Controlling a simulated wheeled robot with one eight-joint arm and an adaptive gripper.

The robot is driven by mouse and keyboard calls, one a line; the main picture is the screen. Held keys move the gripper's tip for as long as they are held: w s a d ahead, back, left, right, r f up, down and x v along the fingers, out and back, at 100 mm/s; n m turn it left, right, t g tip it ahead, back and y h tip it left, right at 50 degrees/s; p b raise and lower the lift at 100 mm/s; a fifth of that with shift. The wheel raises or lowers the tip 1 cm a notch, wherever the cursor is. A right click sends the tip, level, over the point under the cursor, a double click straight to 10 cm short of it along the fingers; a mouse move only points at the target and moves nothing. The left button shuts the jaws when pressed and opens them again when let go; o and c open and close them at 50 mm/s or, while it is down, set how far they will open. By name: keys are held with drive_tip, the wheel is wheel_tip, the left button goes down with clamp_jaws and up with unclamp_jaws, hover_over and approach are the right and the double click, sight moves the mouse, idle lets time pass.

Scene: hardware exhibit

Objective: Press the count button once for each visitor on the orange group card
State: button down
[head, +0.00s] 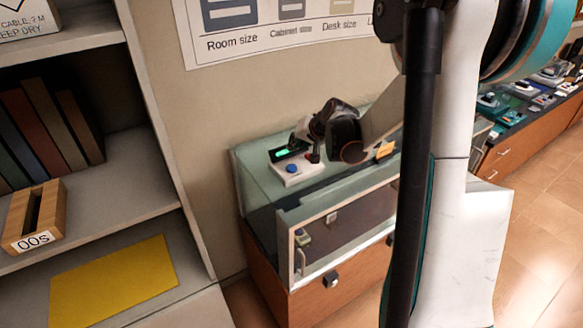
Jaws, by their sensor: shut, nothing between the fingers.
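A white counter box (297,174) with a blue round button (291,168) and a lit green display (282,154) sits on top of the glass display case. Its markings are too small to read. My gripper (313,157) is shut and empty over the right part of the box, to the right of the blue button. It hides part of the box; a bit of red shows beside the fingertips. I cannot tell whether the fingertips touch the box. A small orange card (385,149) stands on the case to the right of my gripper; its print is unreadable.
The glass case (335,222) stands on a wooden base against the wall. A shelf unit on the left holds books (45,128), a wooden box marked "00s" (33,217) and a yellow sheet (115,280). A counter with several devices (520,90) is far right. My arm blocks the middle right.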

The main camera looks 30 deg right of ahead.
sight(290, 168)
idle(0.7)
drive_tip(key=r+n, duration=0.1)
drive_tip(key=n, duration=0.5)
drive_tip(key=a+r+n+p, duration=0.1)
drive_tip(key=n, duration=0.5)
drive_tip(key=r+n+y+p, duration=0.1)
drive_tip(key=n, duration=0.6)
drive_tip(key=shift+s+a+r, duration=0.2)
drive_tip(key=shift+a+r, duration=0.2)
drive_tip(key=shift+f, duration=0.15)
wheel_tip(290, 168, down, 8)
drive_tip(key=b, duration=0.5)
drive_tip(key=shift+f+b, duration=0.25)
drive_tip(key=shift+b, duration=0.1)
drive_tip(key=shift+f, duration=0.1)
drive_tip(key=shift+f+b, duration=0.3)
drive_tip(key=shift+b, duration=0.15)
